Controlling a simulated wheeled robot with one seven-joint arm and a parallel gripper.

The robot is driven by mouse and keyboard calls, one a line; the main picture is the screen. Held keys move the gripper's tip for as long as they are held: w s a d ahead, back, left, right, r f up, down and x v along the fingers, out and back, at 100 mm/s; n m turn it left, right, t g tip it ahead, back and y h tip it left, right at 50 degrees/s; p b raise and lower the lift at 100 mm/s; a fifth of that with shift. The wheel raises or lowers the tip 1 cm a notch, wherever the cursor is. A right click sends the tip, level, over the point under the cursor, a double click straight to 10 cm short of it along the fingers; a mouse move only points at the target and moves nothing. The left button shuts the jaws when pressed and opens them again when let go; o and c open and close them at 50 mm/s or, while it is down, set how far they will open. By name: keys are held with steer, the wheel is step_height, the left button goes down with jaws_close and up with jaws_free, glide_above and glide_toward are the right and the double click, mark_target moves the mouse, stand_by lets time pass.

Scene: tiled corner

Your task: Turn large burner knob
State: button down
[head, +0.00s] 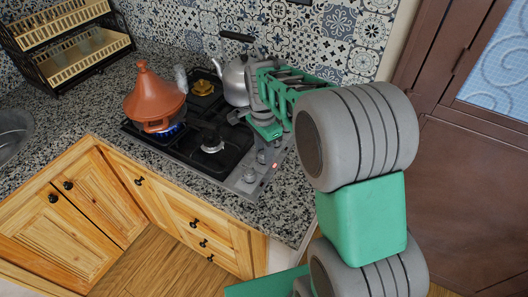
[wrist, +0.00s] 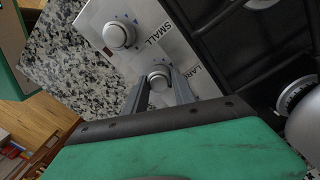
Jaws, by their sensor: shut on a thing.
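The large burner knob (wrist: 159,77) is a round silver-grey knob on the metal control panel (wrist: 165,40), beside partly hidden lettering that begins "LAR". My gripper (wrist: 157,86) is shut on it, with one grey finger on each side. The small burner knob (wrist: 119,35), beside the word SMALL, stands clear of the fingers. In the head view my green and grey gripper reaches down over the right side of the cooktop (head: 190,148); its fingertips and the held knob are hard to make out there.
An orange tagine (head: 154,97) sits over a blue flame (head: 172,130) on the left of the cooktop. A silver kettle (head: 235,80) stands at the back, close to my arm. The speckled counter (head: 90,112) is clear at the front left. A dish rack (head: 70,50) stands far left.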

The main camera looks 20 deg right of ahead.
steer(key=m, duration=0.5)
steer(key=shift+m, duration=0.4)
stand_by(0.3)
steer(key=c, duration=1)
jaws_free()
steer(key=shift+r, duration=0.1)
step_height(320, 180, up, 8)
steer(key=shift+f+b, duration=0.15)
steer(key=shift+b, duration=0.2)
